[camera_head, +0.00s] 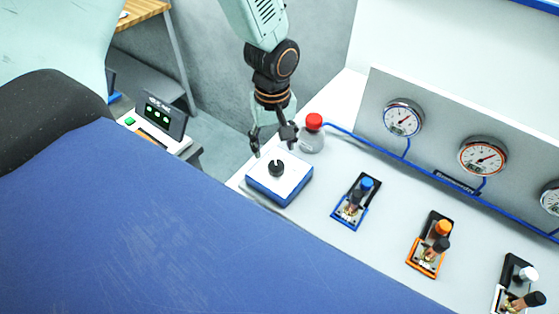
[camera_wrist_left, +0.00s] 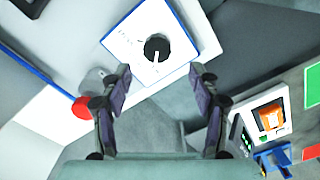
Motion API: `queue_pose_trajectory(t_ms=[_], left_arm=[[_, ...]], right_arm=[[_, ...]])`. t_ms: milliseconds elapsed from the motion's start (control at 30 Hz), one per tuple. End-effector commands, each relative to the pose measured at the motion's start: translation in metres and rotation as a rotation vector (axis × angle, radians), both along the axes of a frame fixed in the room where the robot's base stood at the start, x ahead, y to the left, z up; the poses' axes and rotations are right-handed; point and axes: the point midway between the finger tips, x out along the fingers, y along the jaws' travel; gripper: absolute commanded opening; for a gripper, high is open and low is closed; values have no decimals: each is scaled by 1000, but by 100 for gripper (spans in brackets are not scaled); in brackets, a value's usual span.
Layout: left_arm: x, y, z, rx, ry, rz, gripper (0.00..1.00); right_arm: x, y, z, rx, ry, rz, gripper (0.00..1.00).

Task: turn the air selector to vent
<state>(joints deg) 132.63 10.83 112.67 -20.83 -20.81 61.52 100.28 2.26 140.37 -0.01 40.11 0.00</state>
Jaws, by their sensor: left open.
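The air selector is a white-topped box with blue sides (camera_head: 290,185) and a round black knob (camera_head: 276,168), near the left end of the grey bench. In the left wrist view, the box (camera_wrist_left: 185,35) lies ahead of the fingers, and its knob (camera_wrist_left: 157,47) has a white pointer line. Small lettering on its top is too small to read. My left gripper (camera_head: 272,143) points down just above and behind the knob, fingers spread and empty. In the wrist view, my left gripper (camera_wrist_left: 159,72) has its fingertips either side of the space below the knob. My right gripper is out of view.
A red-capped grey flask (camera_head: 313,138) stands close behind the selector. Blue (camera_head: 351,204), orange (camera_head: 428,250) and black (camera_head: 515,288) valve units stand along the bench to the right. Gauges (camera_head: 403,118) hang on the panel behind. A large blue surface (camera_head: 180,225) fills the foreground.

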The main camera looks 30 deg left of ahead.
Motion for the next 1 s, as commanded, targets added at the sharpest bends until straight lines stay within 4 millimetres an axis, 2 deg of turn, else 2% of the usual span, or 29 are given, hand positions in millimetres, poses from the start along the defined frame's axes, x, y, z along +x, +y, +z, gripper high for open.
queue_pose_trajectory(t_ms=[300,500,867,1000], left_arm=[[0,-3,-46,2,2,-5,62],[3,-5,-64,2,-1,-6,62],[5,-6,-70,2,-3,-8,62],[5,-6,-70,1,-2,-8,52]], right_arm=[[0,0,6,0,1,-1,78],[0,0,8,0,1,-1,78],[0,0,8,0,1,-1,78],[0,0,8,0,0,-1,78]])
